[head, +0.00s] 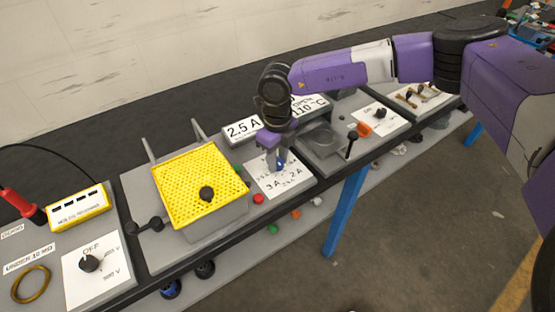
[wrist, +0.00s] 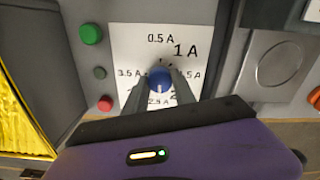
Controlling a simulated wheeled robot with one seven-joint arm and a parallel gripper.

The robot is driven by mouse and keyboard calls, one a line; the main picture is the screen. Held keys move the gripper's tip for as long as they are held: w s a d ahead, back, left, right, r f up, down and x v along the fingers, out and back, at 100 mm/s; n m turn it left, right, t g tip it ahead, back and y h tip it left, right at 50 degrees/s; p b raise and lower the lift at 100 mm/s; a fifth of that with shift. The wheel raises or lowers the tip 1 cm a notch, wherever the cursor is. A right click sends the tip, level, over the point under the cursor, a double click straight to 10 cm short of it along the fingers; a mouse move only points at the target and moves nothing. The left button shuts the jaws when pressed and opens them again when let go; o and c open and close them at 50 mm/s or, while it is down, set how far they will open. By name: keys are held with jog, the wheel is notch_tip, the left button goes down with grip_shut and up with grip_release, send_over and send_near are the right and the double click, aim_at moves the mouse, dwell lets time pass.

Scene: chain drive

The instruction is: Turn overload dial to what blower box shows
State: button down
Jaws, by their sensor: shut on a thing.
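The overload dial is a blue knob (wrist: 160,77) on a white plate (wrist: 135,42) marked in amps. In the wrist view 0.5 A is at the top, 1 A at upper right, 3.5 A at left; lower labels are partly hidden by my fingers. My gripper (head: 280,163) points down at this plate in the head view. Its two fingers are shut on the knob from both sides. A pale mark shows low on the knob, but I cannot tell its exact setting. A sign reading 2.5 A (head: 243,128) stands behind the plate; no blower name is readable.
A yellow perforated cover (head: 190,175) stands left of the dial plate. Green (wrist: 91,34) and red (wrist: 105,103) buttons sit left of the dial. A 110 °C sign (head: 312,105) is behind my wrist. A grey round-topped unit (head: 322,142) is to the right.

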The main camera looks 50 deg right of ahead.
jog(key=c, duration=1)
grip_release()
jog(key=shift+c, duration=0.2)
notch_tip(320, 180, up, 8)
jog(key=shift+f+b, duration=0.1)
jog(key=shift+b, duration=0.6)
